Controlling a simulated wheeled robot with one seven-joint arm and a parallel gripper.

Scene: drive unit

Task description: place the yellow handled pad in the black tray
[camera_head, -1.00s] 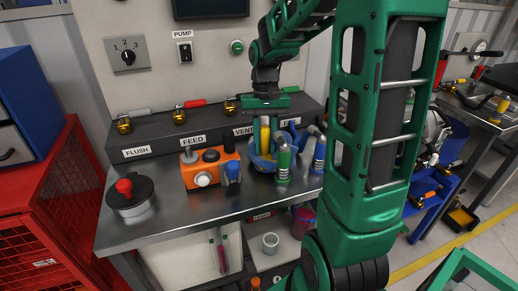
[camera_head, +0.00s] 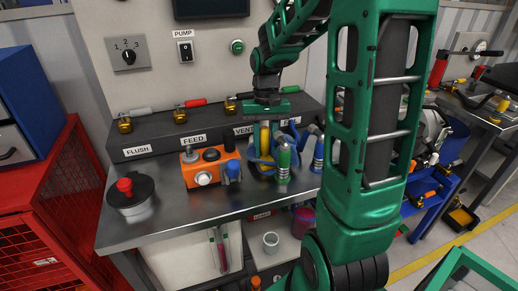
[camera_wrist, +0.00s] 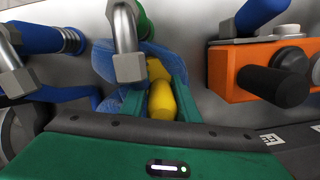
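The yellow handle (camera_wrist: 162,98) of the pad stands between the two green fingers of my gripper (camera_wrist: 160,85) in the wrist view. The fingers are spread, one on each side of it, with little gap. A blue, speckled piece (camera_wrist: 103,62) lies below and around the handle; I cannot tell whether it belongs to the pad. In the head view my gripper (camera_head: 266,128) points down at the bench, with the yellow handle (camera_head: 264,142) under it, partly hidden by the fingers. I cannot pick out the black tray with certainty.
Green-handled (camera_head: 283,163) and blue-handled (camera_head: 318,154) tools with metal ends stand close to the right. An orange control box (camera_head: 205,171) stands to the left. A black round pot with a red knob (camera_head: 130,200) sits at the bench's left end. Bare steel lies along the front edge.

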